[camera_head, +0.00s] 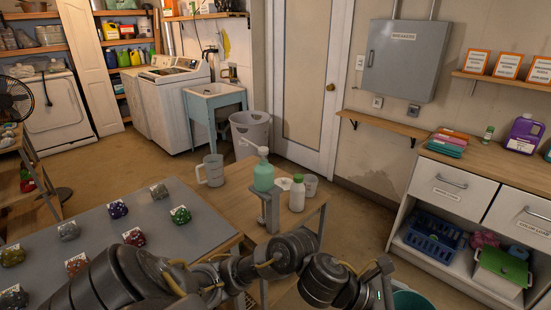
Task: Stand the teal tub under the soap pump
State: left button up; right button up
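The soap pump (263,176) is a green bottle with a white pump head. It stands on a small raised stand (267,208) at the right end of a wooden table, its spout pointing left. A teal tub (413,300) shows only in part at the bottom edge, right of my dark arm links; I see its rim and some of the inside. My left arm comes in from the lower left and crosses the bottom middle. Grey bars stand near its far end, but I cannot make out whether they are open or shut fingers. I see no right gripper.
A grey pitcher (211,170) stands left of the pump. Several labelled bundles lie on the grey tabletop (144,196). Open floor (345,218) lies right of the table.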

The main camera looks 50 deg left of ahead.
aim_at(241, 201)
jog(key=z, duration=0.2)
jog(key=k, duration=0.25)
jog(key=u, duration=1.65)
